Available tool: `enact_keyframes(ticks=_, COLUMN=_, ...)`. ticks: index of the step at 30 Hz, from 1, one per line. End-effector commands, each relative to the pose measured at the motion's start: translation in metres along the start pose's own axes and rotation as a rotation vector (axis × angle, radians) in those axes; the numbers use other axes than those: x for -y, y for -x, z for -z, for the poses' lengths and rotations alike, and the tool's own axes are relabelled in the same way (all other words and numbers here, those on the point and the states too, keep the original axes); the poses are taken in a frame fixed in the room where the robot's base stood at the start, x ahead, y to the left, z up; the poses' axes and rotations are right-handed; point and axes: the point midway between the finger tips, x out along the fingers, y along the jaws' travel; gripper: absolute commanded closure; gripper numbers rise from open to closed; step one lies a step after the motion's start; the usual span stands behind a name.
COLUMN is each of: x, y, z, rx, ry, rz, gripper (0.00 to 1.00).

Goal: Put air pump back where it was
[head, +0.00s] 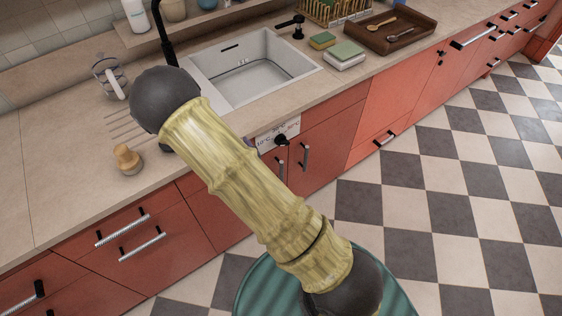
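I cannot identify the air pump for certain in the head view. A small tan, knob-topped object (128,158) stands on the counter left of my arm. A grey-and-white object with a pale handle (110,76) stands further back, beside the dark ball joint of my arm. My yellow, bamboo-like arm crosses the middle of the picture and hides part of the counter and cabinets. My gripper does not show, so I cannot see whether it holds anything.
A beige counter (60,185) runs along red cabinets with bar handles. It holds a white sink (270,72), sponges (345,52), a brown tray (398,40) with spoons and a dish rack (335,10). A shelf at the back bears a white bottle (136,15). The checkered floor (450,190) at right is clear.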

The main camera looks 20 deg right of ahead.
Motion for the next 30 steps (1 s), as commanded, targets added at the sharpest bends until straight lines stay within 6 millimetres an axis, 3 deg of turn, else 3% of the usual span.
enact_keyframes(ticks=8, x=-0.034, y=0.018, z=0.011, rx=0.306, ry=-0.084, rz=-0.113, gripper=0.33)
enact_keyframes(ticks=14, x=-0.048, y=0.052, z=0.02, rx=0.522, ry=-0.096, rz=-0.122, gripper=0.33)
enact_keyframes(ticks=30, x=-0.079, y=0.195, z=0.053, rx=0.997, ry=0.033, rz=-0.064, gripper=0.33)
